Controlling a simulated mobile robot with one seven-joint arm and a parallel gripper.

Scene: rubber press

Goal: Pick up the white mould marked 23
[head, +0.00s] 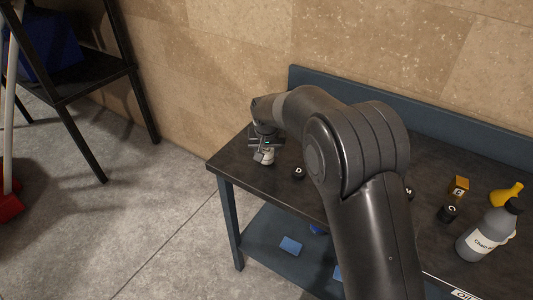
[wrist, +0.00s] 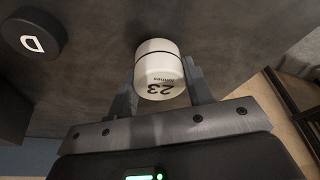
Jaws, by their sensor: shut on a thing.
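The white mould marked 23 (wrist: 158,70) is a small white cylinder with a dark line around it. In the wrist view it sits between the two fingers of my gripper (wrist: 160,88), which are shut on it. The number reads upside down there. In the head view my gripper (head: 265,152) is over the left end of the dark table (head: 240,158), with the white mould (head: 267,156) showing small below it. I cannot tell whether the mould touches the tabletop.
A black piece marked D (wrist: 33,35) is close by, also on the table in the head view (head: 299,173). A wall is behind.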

